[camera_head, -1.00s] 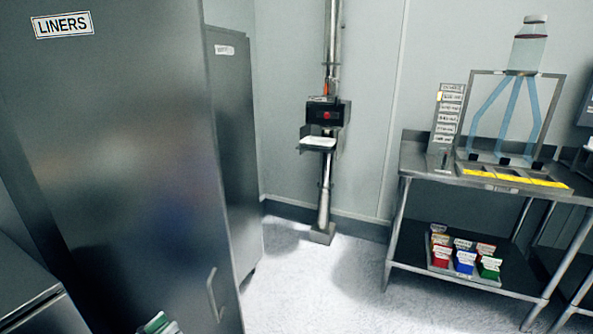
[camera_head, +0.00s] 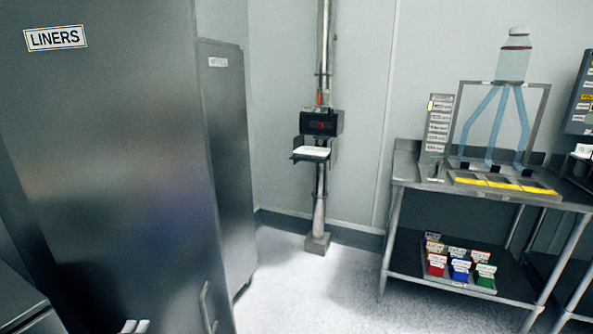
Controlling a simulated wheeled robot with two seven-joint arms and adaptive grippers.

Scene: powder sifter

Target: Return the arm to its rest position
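Two small pale tips (camera_head: 135,326) poke up at the bottom edge, in front of the tall grey cabinet labelled LINERS (camera_head: 120,170). They are cut off by the frame, and I cannot tell what they belong to.
A second grey cabinet (camera_head: 226,150) stands behind the first. A pole-mounted black device (camera_head: 321,123) is at the back wall. At right, a steel table (camera_head: 415,172) carries a bottle (camera_head: 515,55) on a frame; its lower shelf holds several coloured bins (camera_head: 460,270). The middle floor (camera_head: 300,300) is clear.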

